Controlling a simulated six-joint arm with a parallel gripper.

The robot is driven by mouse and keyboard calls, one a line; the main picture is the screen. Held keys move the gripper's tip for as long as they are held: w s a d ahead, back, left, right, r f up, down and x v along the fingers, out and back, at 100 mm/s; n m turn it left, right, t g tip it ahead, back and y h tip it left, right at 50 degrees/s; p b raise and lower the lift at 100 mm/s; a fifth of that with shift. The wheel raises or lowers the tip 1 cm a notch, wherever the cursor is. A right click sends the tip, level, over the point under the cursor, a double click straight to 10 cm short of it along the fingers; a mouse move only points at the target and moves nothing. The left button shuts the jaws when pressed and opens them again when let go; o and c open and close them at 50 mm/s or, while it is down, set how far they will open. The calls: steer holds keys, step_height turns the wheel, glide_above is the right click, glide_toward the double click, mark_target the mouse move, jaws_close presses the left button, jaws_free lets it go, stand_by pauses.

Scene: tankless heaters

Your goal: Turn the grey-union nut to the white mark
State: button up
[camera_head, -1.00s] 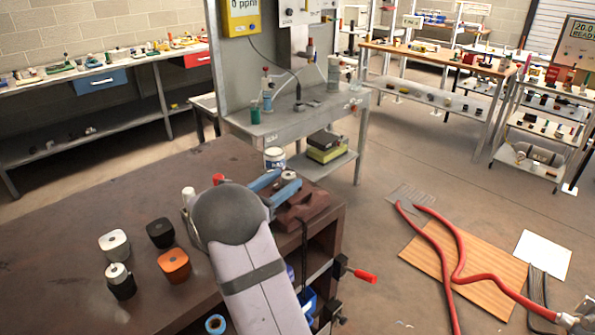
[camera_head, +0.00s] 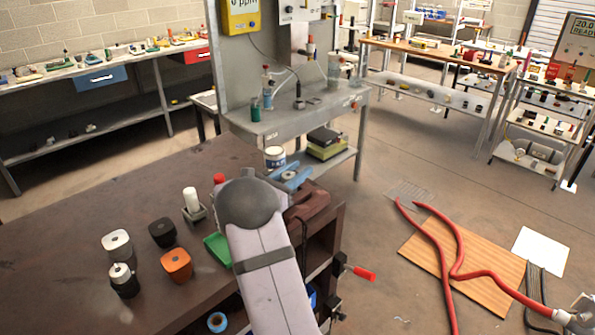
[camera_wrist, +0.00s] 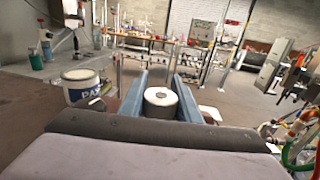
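In the head view my gripper (camera_head: 290,174) is over the brown vise (camera_head: 310,201) at the bench's right end. My wrist hides much of the vise there. I cannot make out the white mark.
On the brown bench (camera_head: 75,230) stand an orange block (camera_head: 176,265), a black block (camera_head: 162,232), white-topped pieces, a green tray (camera_head: 217,248) and a white cylinder (camera_head: 191,200). A paint tub (camera_wrist: 80,86) stands left of the fingers. The bench's left part is clear.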

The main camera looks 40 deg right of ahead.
steer(key=c, duration=0.4)
steer(key=shift+c, duration=0.2)
steer(key=shift+s+m+g+b, duration=0.2)
steer(key=shift+m+g, duration=0.4)
steer(key=shift+g, duration=0.35)
steer(key=shift+s+m+g+b, duration=0.15)
steer(key=shift+m+g, duration=0.45)
steer(key=shift+g, duration=0.35)
steer(key=shift+s+a+m+g+y, duration=0.1)
steer(key=shift+s+m+g+y, duration=0.1)
steer(key=shift+m+g, duration=0.5)
steer(key=shift+s+m+g+y, duration=0.2)
steer(key=shift+m+g, duration=0.25)
steer(key=shift+g, duration=0.6)
steer(key=shift+s+a+m+g+y, duration=0.1)
steer(key=shift+s+m+g+y, duration=0.1)
steer(key=shift+m+g, duration=0.5)
steer(key=shift+s+g, duration=0.1)
steer(key=shift+g, duration=0.35)
steer(key=o, duration=1)
steer(key=shift+o, duration=0.2)
